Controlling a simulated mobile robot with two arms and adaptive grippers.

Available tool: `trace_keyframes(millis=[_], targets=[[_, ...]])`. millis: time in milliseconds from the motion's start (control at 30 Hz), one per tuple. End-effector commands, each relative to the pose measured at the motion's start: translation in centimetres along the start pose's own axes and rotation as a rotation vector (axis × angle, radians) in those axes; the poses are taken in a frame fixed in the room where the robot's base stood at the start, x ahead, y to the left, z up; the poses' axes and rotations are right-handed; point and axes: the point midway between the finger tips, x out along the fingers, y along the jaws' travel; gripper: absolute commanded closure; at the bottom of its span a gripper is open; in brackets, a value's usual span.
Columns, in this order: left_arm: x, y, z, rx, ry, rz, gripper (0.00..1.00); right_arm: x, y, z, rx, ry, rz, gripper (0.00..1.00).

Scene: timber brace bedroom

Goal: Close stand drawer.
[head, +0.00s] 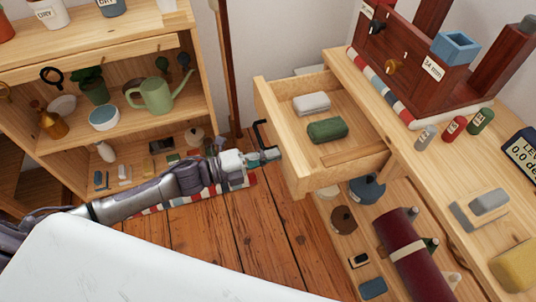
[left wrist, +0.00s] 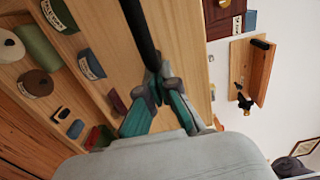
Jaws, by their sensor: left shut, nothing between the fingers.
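The stand drawer (head: 290,150) is pulled open from the wooden stand (head: 400,125). It holds a folded white cloth (head: 311,102) and a rolled green cloth (head: 327,130). Its black bar handle (head: 259,135) is on the front panel, facing left. My left gripper (head: 268,155) is shut and empty, close to the front panel by the handle's near end. In the left wrist view, the handle (left wrist: 138,28) runs down to the fingertips (left wrist: 158,85) in front of the wooden panel (left wrist: 185,40); whether they touch is unclear. My right gripper is not in view.
Below the drawer, the stand's open shelf holds a dark red roll (head: 405,250) and several small items. A shelf unit (head: 120,65) with a green watering can (head: 158,97) stands at left. The wooden floor (head: 215,235) between is mostly clear beside a striped strip.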

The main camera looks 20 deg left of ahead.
Motion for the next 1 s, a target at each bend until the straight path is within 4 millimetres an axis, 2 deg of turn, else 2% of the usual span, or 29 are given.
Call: trace_keyframes(millis=[167, 400, 500, 700, 900, 1000], targets=[[3.0, -0.3, 0.0, 0.002, 0.0, -0.009, 1.0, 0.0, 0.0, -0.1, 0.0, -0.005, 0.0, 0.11], [9.2, -0.4, 0.0, 0.003, 0.002, -0.011, 1.0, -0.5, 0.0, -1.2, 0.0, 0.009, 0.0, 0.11], [11.9, -0.4, 0.0, 0.003, 0.001, -0.011, 1.0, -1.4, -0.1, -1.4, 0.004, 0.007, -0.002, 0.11], [16.8, -0.3, -0.1, 0.003, 0.002, -0.01, 1.0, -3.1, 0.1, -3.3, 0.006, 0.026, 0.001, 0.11], [20.5, -0.3, 0.0, 0.002, 0.0, -0.008, 1.0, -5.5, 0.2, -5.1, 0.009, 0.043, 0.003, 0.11], [21.7, -0.3, 0.0, 0.001, 0.0, -0.008, 1.0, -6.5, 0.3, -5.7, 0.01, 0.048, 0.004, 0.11]])
